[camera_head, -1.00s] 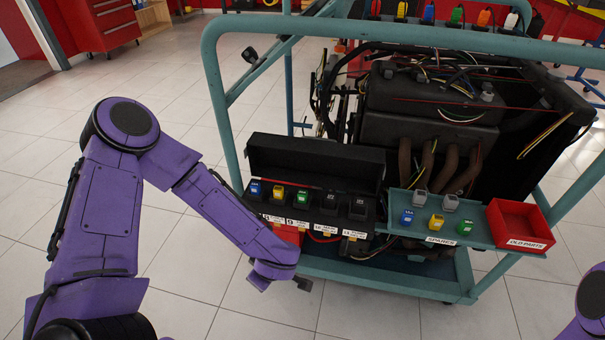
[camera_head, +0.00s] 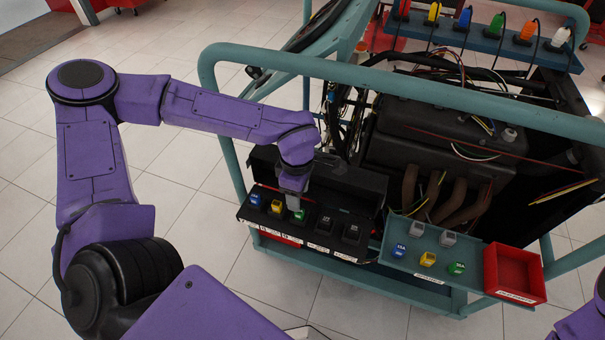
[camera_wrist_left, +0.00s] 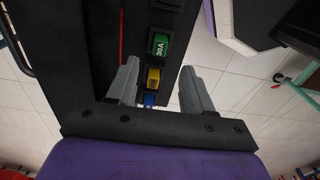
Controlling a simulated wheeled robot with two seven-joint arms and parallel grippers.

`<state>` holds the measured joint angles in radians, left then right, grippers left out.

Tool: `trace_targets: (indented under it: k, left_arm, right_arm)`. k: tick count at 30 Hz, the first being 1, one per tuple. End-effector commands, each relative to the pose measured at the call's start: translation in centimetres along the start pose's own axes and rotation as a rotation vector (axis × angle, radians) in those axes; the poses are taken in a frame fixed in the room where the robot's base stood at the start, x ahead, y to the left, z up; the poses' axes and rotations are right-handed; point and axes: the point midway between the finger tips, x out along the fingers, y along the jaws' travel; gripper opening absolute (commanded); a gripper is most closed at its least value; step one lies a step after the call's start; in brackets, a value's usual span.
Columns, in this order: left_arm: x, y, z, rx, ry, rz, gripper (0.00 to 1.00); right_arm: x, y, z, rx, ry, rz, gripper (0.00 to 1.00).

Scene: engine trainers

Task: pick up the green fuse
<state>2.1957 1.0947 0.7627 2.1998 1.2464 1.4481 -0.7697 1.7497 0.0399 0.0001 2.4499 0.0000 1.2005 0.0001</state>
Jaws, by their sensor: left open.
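A green fuse (camera_head: 299,216) sits in a slot of the black fuse box (camera_head: 325,233), in a row with a yellow fuse (camera_head: 277,206) and a blue fuse (camera_head: 256,200). My left gripper (camera_head: 293,193) points down just over the green fuse and partly covers it. In the left wrist view the green fuse (camera_wrist_left: 161,44), marked 30A, lies a little beyond the open, empty fingertips (camera_wrist_left: 160,66). The yellow fuse (camera_wrist_left: 153,77) shows between the fingers. Another green fuse (camera_head: 456,268) sits on the spares shelf. My right gripper is out of view.
The raised box lid (camera_head: 350,185) stands right behind the fuse row. The spares shelf (camera_head: 405,262) and red old-parts bin (camera_head: 514,274) are to the right. Open floor (camera_head: 150,200) lies left.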

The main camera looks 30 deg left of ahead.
Motion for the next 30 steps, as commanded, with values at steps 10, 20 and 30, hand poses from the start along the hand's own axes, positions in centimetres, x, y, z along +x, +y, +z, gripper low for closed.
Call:
trace_targets:
  k: [10,20,30]
  left_arm:
    - [5.8,-0.1,0.1,0.008,0.003,-0.002,0.51]
    - [7.5,0.0,0.0,0.007,0.001,0.003,0.51]
    - [7.4,0.0,0.0,0.006,0.001,0.003,0.00]
  right_arm:
    - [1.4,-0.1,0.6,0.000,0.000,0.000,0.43]
    - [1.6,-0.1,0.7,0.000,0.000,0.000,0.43]
    - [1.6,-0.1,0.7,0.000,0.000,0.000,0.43]
